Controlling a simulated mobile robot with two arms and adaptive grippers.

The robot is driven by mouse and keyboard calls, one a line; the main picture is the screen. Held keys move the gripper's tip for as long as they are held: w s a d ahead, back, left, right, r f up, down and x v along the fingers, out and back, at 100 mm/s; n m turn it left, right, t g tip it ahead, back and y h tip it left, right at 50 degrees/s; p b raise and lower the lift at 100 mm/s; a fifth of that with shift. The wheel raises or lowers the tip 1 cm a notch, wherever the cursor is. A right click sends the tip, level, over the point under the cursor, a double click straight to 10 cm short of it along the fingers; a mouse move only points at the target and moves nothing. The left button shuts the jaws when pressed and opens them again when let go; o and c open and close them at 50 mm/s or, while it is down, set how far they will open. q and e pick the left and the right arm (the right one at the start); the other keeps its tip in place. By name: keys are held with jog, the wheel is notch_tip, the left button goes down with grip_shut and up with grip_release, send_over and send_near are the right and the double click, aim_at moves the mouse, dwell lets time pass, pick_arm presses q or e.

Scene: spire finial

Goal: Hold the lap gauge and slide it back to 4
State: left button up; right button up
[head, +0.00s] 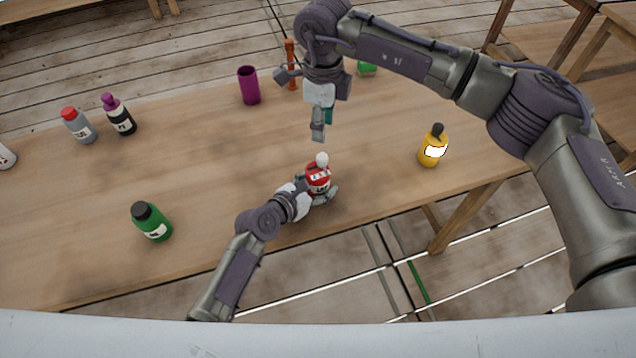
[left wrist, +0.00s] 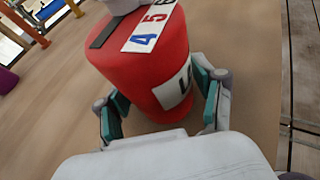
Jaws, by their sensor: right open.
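The lap gauge (head: 318,180) is a red, rounded body with a white label and a white knob (head: 322,159) on top, standing near the table's front edge. In the left wrist view the red body (left wrist: 152,68) fills the upper middle, with a white strip (left wrist: 150,28) showing 4, 5 and a partly cut-off number beside a dark slot. My left gripper (head: 318,194) has its teal-padded fingers on both sides of the body, shut on it. My right gripper (head: 319,128) is open and empty, pointing down above and behind the gauge.
A yellow bottle (head: 432,150) stands to the right and a green bottle (head: 152,222) to the left. A purple cup (head: 248,85) and an orange stick-like thing (head: 290,62) stand behind. Grey (head: 79,126) and black (head: 118,115) bottles are far left. The table (head: 215,165) around the gauge is clear.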

aim_at(323, 156)
pick_arm(q)
jog(key=c, duration=0.8)
pick_arm(e)
jog(key=shift+o, duration=1)
notch_tip(323, 156, down, 11)
jog(key=n, duration=0.5)
jog(key=shift+d+r+n, duration=0.1)
jog(key=shift+r+n, duration=0.1)
jog(key=shift+n, duration=0.1)
grip_shut()
